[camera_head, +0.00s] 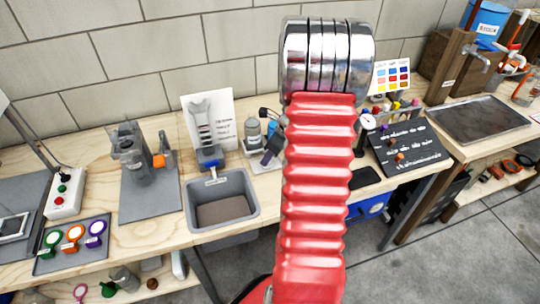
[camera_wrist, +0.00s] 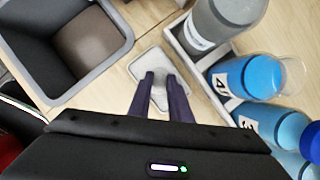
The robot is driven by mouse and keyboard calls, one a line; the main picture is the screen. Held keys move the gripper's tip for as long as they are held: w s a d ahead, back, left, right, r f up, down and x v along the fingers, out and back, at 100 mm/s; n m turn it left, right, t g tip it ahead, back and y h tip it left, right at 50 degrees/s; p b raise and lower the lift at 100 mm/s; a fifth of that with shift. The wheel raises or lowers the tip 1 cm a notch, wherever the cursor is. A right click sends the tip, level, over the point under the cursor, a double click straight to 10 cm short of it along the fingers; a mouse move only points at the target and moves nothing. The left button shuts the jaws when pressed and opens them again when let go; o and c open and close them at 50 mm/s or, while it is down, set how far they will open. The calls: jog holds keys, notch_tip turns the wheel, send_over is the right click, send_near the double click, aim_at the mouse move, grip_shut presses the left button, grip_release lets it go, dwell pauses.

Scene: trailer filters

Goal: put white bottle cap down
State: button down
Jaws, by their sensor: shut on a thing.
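In the wrist view my gripper (camera_wrist: 161,78) has its two dark purple fingers close together around a small pale thing, which looks like the white bottle cap (camera_wrist: 160,97). Only a little of the cap shows between the fingers. The fingertips are over a light grey square pad (camera_wrist: 148,62) on the wooden bench; I cannot tell whether the cap touches it. In the head view my gripper (camera_head: 272,148) shows as a dark shape beside the red arm, close to a grey bottle (camera_head: 253,134). The cap cannot be made out there.
In the wrist view a grey bin (camera_wrist: 115,55) stands left of the fingers. A tray with a grey bottle (camera_wrist: 208,24) and blue numbered bottles (camera_wrist: 248,78) stands close on the right. In the head view a black labelled board (camera_head: 408,150) lies further right. My red arm hides the middle.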

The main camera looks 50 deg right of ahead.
jog(key=shift+f, duration=0.1)
jog(key=c, duration=1.6)
grip_release()
jog(key=shift+c, duration=0.2)
jog(key=v, duration=1.2)
